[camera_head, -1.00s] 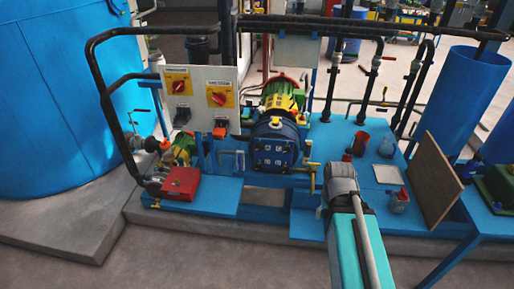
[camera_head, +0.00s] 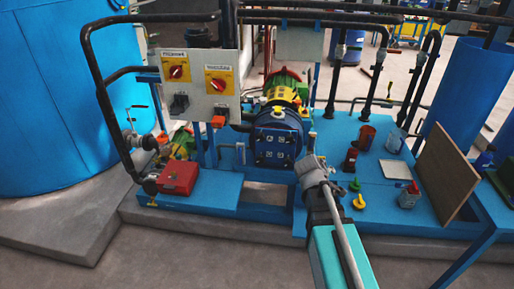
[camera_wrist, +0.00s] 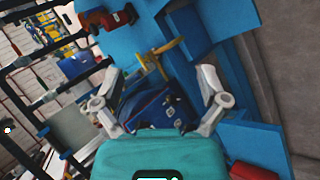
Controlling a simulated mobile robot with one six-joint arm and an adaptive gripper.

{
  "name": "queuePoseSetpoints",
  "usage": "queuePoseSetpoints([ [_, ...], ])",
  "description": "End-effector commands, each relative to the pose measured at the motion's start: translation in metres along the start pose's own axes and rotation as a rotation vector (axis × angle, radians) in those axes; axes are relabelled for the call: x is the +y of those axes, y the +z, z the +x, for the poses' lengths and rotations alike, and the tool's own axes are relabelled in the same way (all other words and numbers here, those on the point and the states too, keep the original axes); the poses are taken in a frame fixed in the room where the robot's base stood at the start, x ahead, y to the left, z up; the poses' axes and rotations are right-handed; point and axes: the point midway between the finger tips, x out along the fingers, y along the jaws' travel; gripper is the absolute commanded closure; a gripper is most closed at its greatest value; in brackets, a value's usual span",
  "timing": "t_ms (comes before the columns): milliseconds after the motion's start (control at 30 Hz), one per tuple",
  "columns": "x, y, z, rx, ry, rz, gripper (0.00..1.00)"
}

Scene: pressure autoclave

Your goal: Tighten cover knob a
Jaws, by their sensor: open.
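The blue round housing with a square blue front cover (camera_head: 275,147) stands at the middle of the skid in the head view. Small pale fittings show on the cover's face; which one is knob a I cannot tell. My gripper (camera_head: 309,163) is just right of the cover in this view, its fingers hardly visible. In the wrist view my gripper (camera_wrist: 160,78) is open and empty, one finger at each side. A blue boxy part (camera_wrist: 167,110), apparently the cover, lies between and beyond the fingers, partly hidden by my teal arm housing. Contact is not visible.
A yellow handle-like fitting (camera_wrist: 160,57) is near the fingers. Green (camera_head: 354,186) and yellow (camera_head: 358,202) pieces stand on the skid right of my arm. A red box (camera_head: 180,176) is at left, below a switch panel (camera_head: 195,85). A brown board (camera_head: 447,172) leans at right.

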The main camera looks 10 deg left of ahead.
Motion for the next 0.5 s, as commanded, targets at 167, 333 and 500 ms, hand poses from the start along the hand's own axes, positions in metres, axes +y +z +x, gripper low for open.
queuePoseSetpoints([
  [167, -0.003, -0.059, 0.018, 0.067, 0.230, -0.299, 0.07],
  [333, -0.007, -0.116, 0.016, 0.107, 0.457, -0.595, 0.07],
  [500, -0.023, -0.178, 0.004, 0.125, 0.688, -0.895, 0.07],
])
